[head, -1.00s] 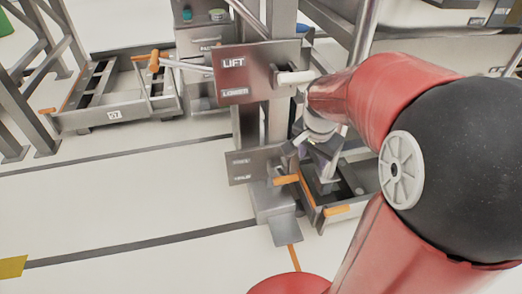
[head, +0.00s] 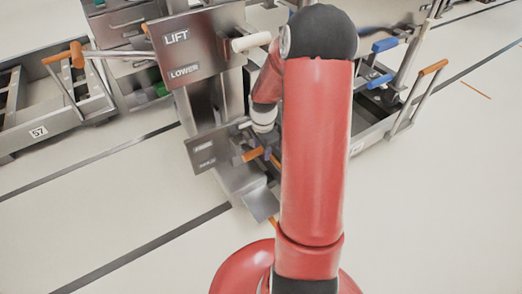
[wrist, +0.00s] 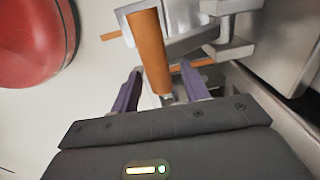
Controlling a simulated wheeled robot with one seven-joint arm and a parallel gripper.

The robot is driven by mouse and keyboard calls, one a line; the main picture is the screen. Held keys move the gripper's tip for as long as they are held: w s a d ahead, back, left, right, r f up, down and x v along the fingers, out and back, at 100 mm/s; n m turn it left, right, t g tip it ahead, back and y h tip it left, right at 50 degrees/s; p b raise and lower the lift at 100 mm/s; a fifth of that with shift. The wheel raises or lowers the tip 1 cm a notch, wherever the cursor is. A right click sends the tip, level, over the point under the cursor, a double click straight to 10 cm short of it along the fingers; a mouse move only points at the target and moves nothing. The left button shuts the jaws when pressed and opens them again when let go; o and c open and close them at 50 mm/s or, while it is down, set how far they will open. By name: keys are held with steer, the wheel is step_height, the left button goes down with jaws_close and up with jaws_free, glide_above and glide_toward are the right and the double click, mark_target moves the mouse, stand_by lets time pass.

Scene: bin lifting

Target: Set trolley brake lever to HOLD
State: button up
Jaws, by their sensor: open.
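An orange-handled lever (head: 252,154) juts out beside a small grey plate (head: 205,150) low on the metal post. The plate has two labels, too blurred to read surely. In the wrist view an orange grip (wrist: 150,50) stands just ahead of and between my finger tips. My gripper (wrist: 160,85) is open, with one purple finger on each side. I cannot tell whether either finger touches the grip. In the head view my gripper is mostly hidden by my red arm.
A larger plate marked LIFT and LOWER (head: 178,55) sits above, with a pale handle (head: 251,42). A trolley marked 57 (head: 40,131) stands left. At right, a trolley has blue (head: 384,45) and orange (head: 433,67) handles. The floor in front is clear.

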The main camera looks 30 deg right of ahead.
steer(key=shift+f, duration=0.55)
steer(key=shift+c, duration=0.2)
jaws_close()
